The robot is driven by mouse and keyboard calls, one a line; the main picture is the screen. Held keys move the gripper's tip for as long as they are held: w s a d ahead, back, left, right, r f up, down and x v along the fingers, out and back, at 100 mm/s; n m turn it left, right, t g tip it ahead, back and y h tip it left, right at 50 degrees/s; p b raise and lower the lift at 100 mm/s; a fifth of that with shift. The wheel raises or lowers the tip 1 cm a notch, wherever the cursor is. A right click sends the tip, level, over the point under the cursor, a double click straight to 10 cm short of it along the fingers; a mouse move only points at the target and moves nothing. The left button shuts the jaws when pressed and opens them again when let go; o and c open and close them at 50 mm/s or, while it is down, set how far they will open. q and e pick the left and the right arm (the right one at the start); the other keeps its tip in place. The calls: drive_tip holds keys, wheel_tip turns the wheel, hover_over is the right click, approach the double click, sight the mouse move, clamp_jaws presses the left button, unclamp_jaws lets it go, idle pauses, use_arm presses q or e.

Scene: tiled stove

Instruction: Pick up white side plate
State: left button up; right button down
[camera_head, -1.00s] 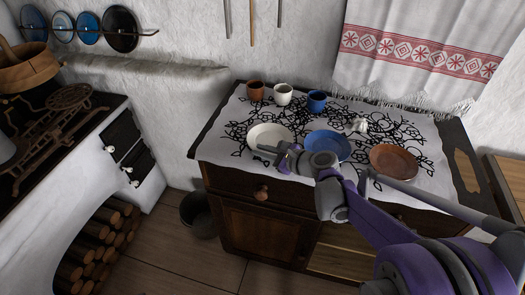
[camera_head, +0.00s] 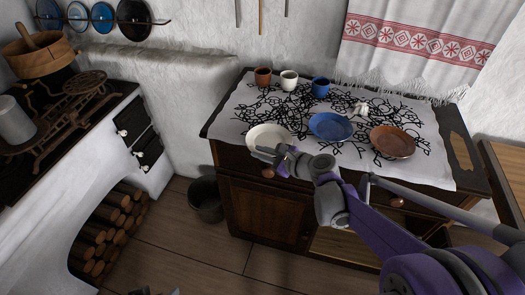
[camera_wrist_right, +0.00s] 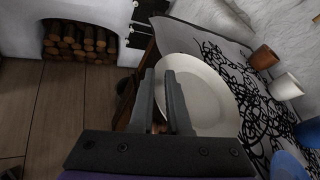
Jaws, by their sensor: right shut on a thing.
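The white side plate (camera_head: 268,135) is at the front left of the cloth-covered cabinet top, at its front edge. It also shows large in the right wrist view (camera_wrist_right: 212,98). My right gripper (camera_head: 266,153) is shut on the plate's near rim, with one finger on each side of it. The fingers (camera_wrist_right: 160,95) cover part of the rim. I cannot tell how far the plate is above the cloth. A small grey part at the bottom edge of the head view may be my left gripper (camera_head: 155,291); its jaws cannot be made out.
A blue plate (camera_head: 330,126) and a brown plate (camera_head: 393,141) lie to the right. A brown cup (camera_head: 263,77), a white cup (camera_head: 289,81) and a blue cup (camera_head: 320,86) stand behind.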

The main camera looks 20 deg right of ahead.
drive_tip(key=c, duration=0.8)
unclamp_jaws()
drive_tip(key=shift+w, duration=0.1)
drive_tip(key=p+v, duration=0.1)
drive_tip(key=v, duration=1)
